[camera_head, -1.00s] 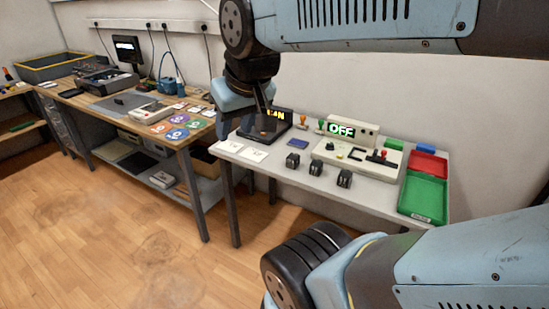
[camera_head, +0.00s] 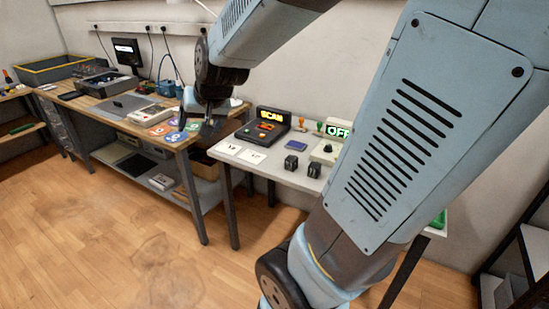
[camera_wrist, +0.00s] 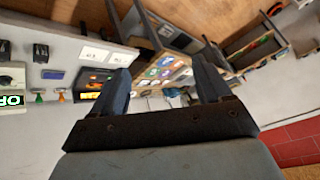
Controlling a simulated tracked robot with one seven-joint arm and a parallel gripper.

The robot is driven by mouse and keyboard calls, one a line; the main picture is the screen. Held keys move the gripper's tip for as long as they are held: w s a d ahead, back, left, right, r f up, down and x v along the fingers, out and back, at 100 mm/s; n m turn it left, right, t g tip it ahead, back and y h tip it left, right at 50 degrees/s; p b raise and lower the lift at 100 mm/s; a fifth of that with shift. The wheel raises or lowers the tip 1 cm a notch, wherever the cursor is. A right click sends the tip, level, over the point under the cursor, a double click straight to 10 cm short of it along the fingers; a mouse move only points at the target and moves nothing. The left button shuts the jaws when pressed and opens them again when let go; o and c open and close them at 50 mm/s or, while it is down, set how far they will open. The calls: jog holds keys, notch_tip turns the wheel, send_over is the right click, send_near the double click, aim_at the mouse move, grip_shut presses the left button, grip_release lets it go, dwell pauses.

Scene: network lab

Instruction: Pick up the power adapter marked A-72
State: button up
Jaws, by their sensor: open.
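Two small black blocks that look like power adapters, a left one (camera_head: 291,162) and a right one (camera_head: 314,170), stand on the white table (camera_head: 262,166) in the head view. I cannot read a marking such as A-72 on either. A black block (camera_wrist: 41,52) also shows at the upper left of the wrist view. My gripper (camera_head: 207,124) is open and empty, above the right end of the wooden bench, left of the blocks and apart from them. In the wrist view its two fingers (camera_wrist: 160,70) are spread, with nothing between them. My arm hides the right part of the white table.
A black device with a lit SCAN display (camera_head: 268,125) stands at the back of the white table. Two white labelled cards (camera_head: 240,152) lie in front of it. An OFF display (camera_head: 338,128) is partly covered by my arm. The wooden bench (camera_head: 178,143) holds coloured discs and equipment.

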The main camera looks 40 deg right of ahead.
jog(key=w+d+f+m+t+h, duration=0.15)
jog(key=w+d+f+m, duration=0.3)
jog(key=w+f, duration=0.5)
jog(key=m+g+h, duration=0.2)
jog(key=m+h, duration=0.4)
jog(key=h, duration=1)
send_near(294, 156)
jog(key=shift+n, duration=0.25)
jog(key=x, duration=0.3)
jog(key=f+x, duration=0.1)
jog(key=x, duration=0.6)
jog(key=shift+w+d+f, duration=0.25)
jog(key=shift+w, duration=0.1)
jog(key=shift+c, duration=0.2)
jog(key=c, duration=1.1)
